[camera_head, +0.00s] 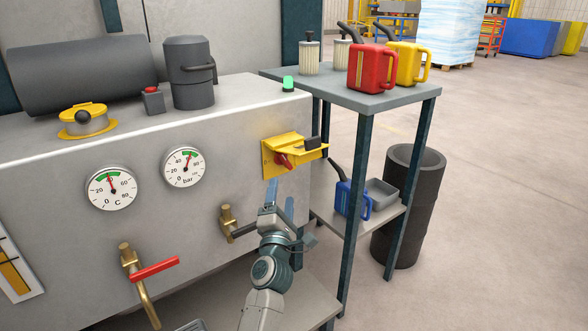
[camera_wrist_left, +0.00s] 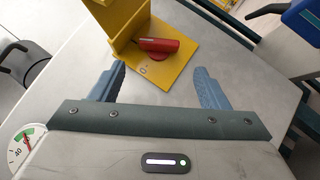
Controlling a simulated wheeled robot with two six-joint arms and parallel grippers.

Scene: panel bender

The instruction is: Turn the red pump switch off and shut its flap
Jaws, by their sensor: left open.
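The red pump switch (camera_head: 283,161) is a red knob on a yellow plate on the front of the grey machine. It also shows in the left wrist view (camera_wrist_left: 160,45), lying crosswise above a small 0 mark on the plate. Its yellow flap (camera_head: 312,152) is open and sticks out from the plate, with a dark block by it. My left gripper (camera_head: 280,194) is open and empty just below the plate. In the left wrist view its two blue fingers (camera_wrist_left: 157,84) are spread wide below the switch, apart from it. My right gripper is not in view.
Below left of the gripper, a brass valve (camera_head: 227,222) juts from the machine; another valve has a red lever (camera_head: 154,269). To the right stands a grey table (camera_head: 400,97) with red and yellow cans; a blue can (camera_head: 352,198) sits on its lower shelf.

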